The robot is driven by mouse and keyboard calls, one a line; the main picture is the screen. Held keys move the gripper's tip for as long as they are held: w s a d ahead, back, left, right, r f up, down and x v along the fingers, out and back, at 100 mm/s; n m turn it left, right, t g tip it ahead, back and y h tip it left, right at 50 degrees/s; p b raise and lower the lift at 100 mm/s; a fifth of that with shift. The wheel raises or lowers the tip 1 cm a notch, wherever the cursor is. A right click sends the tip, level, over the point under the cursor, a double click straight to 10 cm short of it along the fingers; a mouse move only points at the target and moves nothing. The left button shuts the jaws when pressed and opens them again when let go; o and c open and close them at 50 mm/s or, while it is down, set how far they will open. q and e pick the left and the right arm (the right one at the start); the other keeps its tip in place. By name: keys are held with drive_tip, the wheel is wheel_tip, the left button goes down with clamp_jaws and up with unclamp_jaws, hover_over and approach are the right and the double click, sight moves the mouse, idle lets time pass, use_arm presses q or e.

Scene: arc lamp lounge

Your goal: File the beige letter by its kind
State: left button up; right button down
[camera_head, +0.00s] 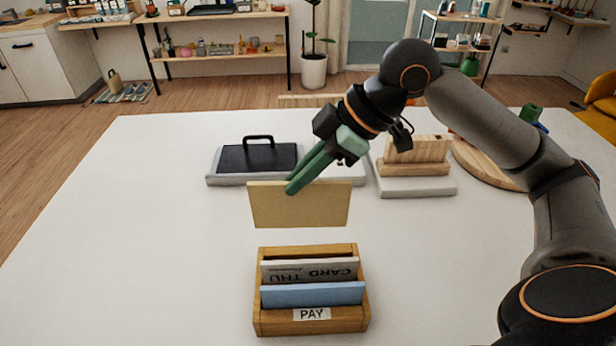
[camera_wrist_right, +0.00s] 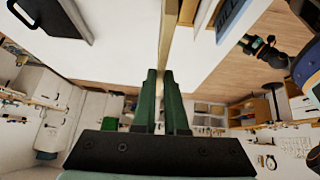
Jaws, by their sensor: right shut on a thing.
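The beige letter (camera_head: 300,208) is upright in the air, just beyond and above the wooden letter rack in the head view. My right gripper (camera_head: 291,187) is shut on its top edge. In the right wrist view the letter (camera_wrist_right: 176,40) shows edge-on between the green fingers (camera_wrist_right: 160,85). The wooden letter rack (camera_head: 262,322) stands on the white table with a PAY label (camera_head: 311,314) on its front. A blue letter (camera_head: 312,294) stands in the front slot. A grey card (camera_head: 310,271) with CARD and THU printed upside down stands behind it.
The white table (camera_head: 130,225) is bare left of the rack. Behind the letter lies a black flat piece with a handle (camera_head: 258,157) on a pale base. A wooden stand (camera_head: 415,165) on a white base and a round wooden board (camera_head: 480,160) are to the right.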

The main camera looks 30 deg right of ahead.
drive_tip(key=shift+s+r, duration=0.7)
drive_tip(key=shift+s, duration=0.3)
drive_tip(key=b, duration=0.3)
hover_over(309, 223)
drive_tip(key=s+a, duration=0.1)
drive_tip(key=s, duration=0.1)
drive_tip(key=shift+w+f, duration=0.15)
drive_tip(key=shift+f, duration=1.2)
drive_tip(key=shift+w+f, duration=0.1)
drive_tip(key=shift+f, duration=1.25)
drive_tip(key=shift+f, duration=0.85)
drive_tip(key=shift+f+b, duration=1.1)
drive_tip(key=shift+f, duration=0.3)
